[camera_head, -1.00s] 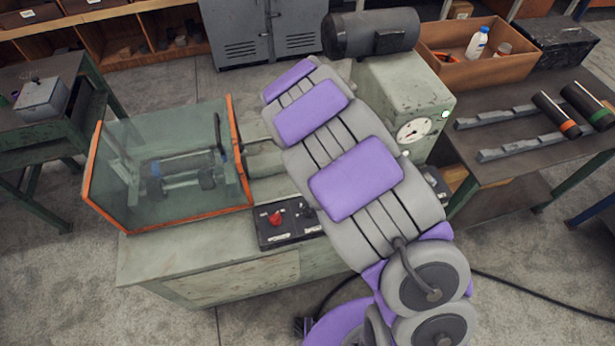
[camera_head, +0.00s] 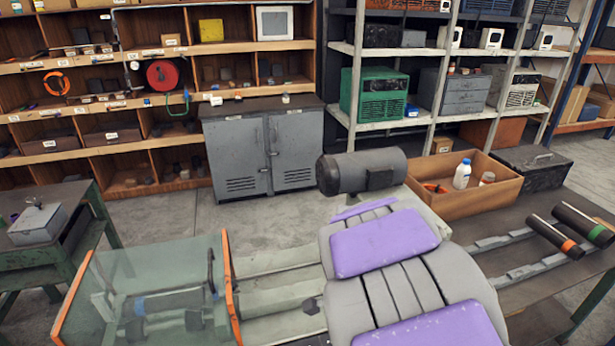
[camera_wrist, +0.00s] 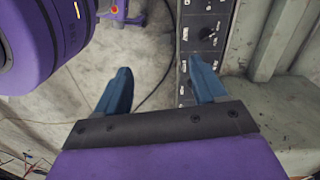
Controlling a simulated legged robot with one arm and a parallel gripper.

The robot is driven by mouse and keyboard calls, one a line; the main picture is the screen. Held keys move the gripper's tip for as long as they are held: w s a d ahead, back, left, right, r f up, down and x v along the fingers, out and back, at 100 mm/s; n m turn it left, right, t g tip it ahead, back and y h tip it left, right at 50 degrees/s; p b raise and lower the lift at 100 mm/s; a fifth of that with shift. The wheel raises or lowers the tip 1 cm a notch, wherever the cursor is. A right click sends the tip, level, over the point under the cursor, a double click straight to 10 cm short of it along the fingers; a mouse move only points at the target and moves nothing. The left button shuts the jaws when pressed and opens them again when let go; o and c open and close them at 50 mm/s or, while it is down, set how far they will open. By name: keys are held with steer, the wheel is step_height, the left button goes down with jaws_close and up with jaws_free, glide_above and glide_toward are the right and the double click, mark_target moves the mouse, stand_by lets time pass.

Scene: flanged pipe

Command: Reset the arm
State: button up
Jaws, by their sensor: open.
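My gripper (camera_wrist: 160,88) shows in the wrist view with its two blue fingers apart and nothing between them. Beyond the fingers are the floor and a dark control panel (camera_wrist: 208,32) with knobs; the right finger overlaps the panel in the picture. I cannot tell whether it touches. In the head view my purple and grey arm covers the middle and right of the machine, and my gripper does not show there. The machine's glass guard (camera_head: 150,290) with orange edges is at the lower left.
A dark motor (camera_head: 362,171) sits behind my arm. A brown box (camera_head: 465,205) with bottles and a bench with dark cylinders (camera_head: 580,222) stand at the right. A grey cabinet (camera_head: 262,150) and shelves are at the back. Open floor lies between the left bench (camera_head: 60,245) and the cabinet.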

steer(key=s+d+r+n+b, duration=0.1)
steer(key=s+d+n, duration=0.1)
steer(key=s+n, duration=0.4)
steer(key=s+d+r+n+g+b, duration=0.1)
steer(key=s+n, duration=0.6)
steer(key=s, duration=0.9)
steer(key=shift+s+d+r+b, duration=0.25)
steer(key=shift+d+r+b, duration=0.4)
steer(key=shift+d, duration=0.2)
